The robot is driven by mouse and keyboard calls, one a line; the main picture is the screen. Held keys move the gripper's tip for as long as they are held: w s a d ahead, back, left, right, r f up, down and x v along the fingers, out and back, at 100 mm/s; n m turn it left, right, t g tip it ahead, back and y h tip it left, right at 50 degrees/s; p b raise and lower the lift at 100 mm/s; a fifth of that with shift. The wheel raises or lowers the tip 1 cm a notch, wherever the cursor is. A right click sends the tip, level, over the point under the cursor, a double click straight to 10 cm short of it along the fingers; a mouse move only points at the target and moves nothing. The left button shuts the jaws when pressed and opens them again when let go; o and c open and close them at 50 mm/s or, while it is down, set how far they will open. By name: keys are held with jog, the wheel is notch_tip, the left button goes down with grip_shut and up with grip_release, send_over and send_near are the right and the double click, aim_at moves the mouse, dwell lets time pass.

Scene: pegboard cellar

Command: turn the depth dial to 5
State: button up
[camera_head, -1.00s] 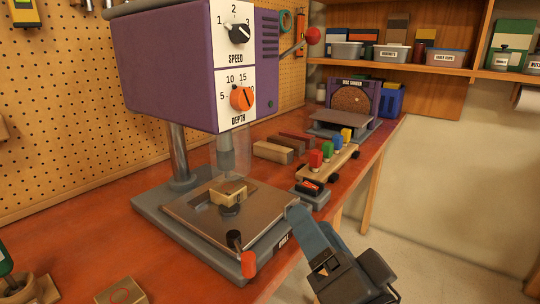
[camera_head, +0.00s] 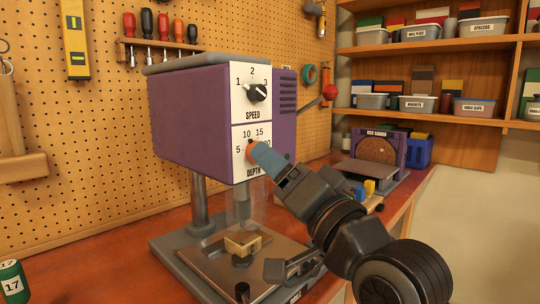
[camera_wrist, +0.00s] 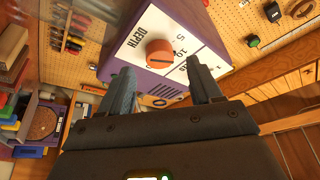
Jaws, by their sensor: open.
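The orange depth dial (camera_head: 252,149) is on the white DEPTH plate (camera_head: 240,168) of the purple drill press (camera_head: 190,115). My gripper (camera_head: 263,156) is at the dial and hides its right side in the head view. The wrist view shows the dial (camera_wrist: 160,52) ahead, between the lines of my two open fingers (camera_wrist: 158,66). The fingers hold nothing, and I cannot tell whether they touch the dial. The dial's mark seems to be near 10, but it is small.
The black speed dial (camera_head: 257,92) sits just above. A wooden block (camera_head: 242,244) lies on the press table below. A disc sander (camera_head: 376,150) stands behind at the right. Pegboard (camera_head: 110,110) with screwdrivers closes off the back.

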jog(key=shift+x, duration=1.35)
jog(key=shift+c, duration=0.4)
jog(key=c, duration=1)
jog(key=shift+o, duration=0.2)
jog(key=shift+f+b, duration=0.2)
jog(key=shift+b, duration=0.2)
jog(key=n+g+y+b, duration=0.1)
jog(key=n+b, duration=0.3)
jog(key=b, duration=0.2)
jog(key=n+g+y+b, duration=0.2)
jog(key=n+b, duration=0.3)
jog(key=b, duration=0.1)
jog(key=n+g+y+b, duration=0.1)
jog(key=n+y+b, duration=0.1)
jog(key=n+b, duration=0.2)
jog(key=shift+w+d+n+b, duration=0.25)
jog(key=shift+n+b, duration=0.15)
jog(key=shift+b, duration=0.8)
jog(key=shift+g, duration=0.4)
